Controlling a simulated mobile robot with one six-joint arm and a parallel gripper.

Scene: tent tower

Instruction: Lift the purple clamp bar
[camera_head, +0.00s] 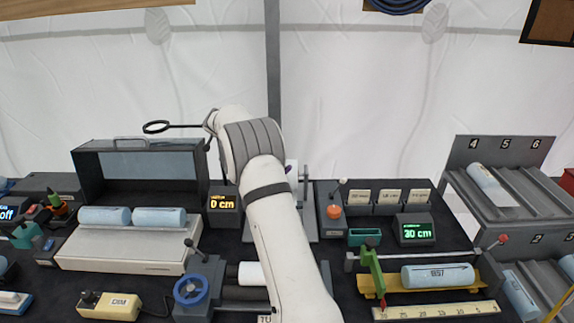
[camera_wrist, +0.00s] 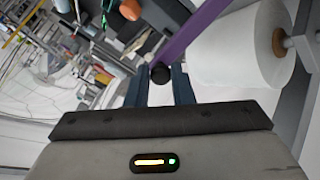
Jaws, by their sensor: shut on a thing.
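The purple clamp bar (camera_wrist: 195,32) runs diagonally across the upper part of the wrist view and ends in a round black knob (camera_wrist: 160,74). My gripper (camera_wrist: 160,86) has its two dark blue fingers either side of this knob and is shut on the bar's knob end. A large white roll (camera_wrist: 235,48) lies beside the bar on its right. In the head view my arm hides the gripper and most of the bar; only a small purple patch (camera_head: 289,168) shows beside my arm.
A display reading 0 cm (camera_head: 223,204) stands left of my arm. A green 30 cm display (camera_head: 416,230) and an orange-knobbed box (camera_head: 333,212) stand right. Light-blue rolls lie on a white sealer (camera_head: 130,252). A sloped rack (camera_head: 470,205) is at the far right.

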